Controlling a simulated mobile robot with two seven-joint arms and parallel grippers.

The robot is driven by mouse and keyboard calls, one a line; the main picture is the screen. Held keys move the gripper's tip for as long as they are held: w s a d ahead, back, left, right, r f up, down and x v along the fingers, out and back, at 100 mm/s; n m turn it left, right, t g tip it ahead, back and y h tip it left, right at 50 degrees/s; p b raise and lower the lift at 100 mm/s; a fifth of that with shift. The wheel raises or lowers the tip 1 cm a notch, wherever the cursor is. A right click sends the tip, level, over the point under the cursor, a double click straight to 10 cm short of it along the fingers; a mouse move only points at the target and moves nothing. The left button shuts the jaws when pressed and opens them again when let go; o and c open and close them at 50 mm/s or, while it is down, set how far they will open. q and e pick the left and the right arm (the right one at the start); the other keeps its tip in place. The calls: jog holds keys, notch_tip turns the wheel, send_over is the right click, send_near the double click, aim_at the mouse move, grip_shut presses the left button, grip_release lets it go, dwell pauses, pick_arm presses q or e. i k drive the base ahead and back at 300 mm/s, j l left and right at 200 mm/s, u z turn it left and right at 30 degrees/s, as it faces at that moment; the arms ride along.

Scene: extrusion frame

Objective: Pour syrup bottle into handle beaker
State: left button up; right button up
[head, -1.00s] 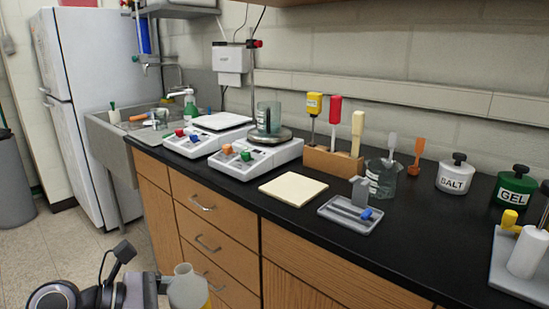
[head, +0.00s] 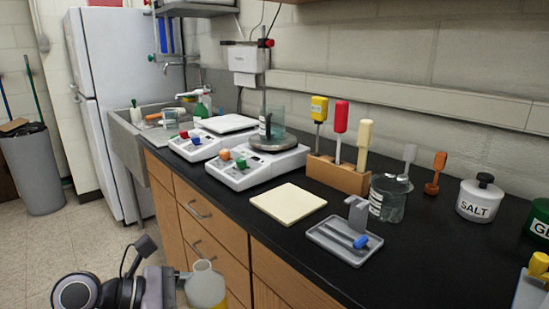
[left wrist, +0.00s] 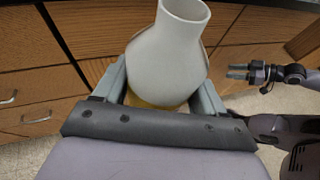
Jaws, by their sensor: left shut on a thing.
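The syrup bottle (head: 206,286) is whitish with an open neck and yellow contents low down. It is upright or nearly so, in front of the drawers at the head view's bottom edge. My left gripper (head: 181,287) is shut on it; the left wrist view shows the bottle (left wrist: 170,60) between the fingers. My right gripper (left wrist: 233,71) is in the left wrist view, fingers apart and empty.
A grey tray (head: 342,244) with a blue-tipped tool and a cream pad (head: 288,204) lie near the black counter's front edge. A wooden rack (head: 338,175) holds several tools behind them. A salt jar (head: 480,200) stands at the right.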

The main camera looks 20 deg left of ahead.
aim_at(274, 124)
jog(key=i+j, duration=0.1)
jog(key=j, duration=0.45)
jog(key=i+j, duration=0.1)
jog(key=j, duration=0.45)
jog(key=i+j, duration=0.1)
jog(key=j, duration=0.45)
jog(key=i+j, duration=0.1)
jog(key=j, duration=0.45)
jog(key=i+j, duration=0.1)
jog(key=j, duration=0.45)
jog(key=j+z, duration=0.1)
jog(key=z, duration=0.2)
jog(key=j+z, duration=0.15)
jog(key=z, duration=0.15)
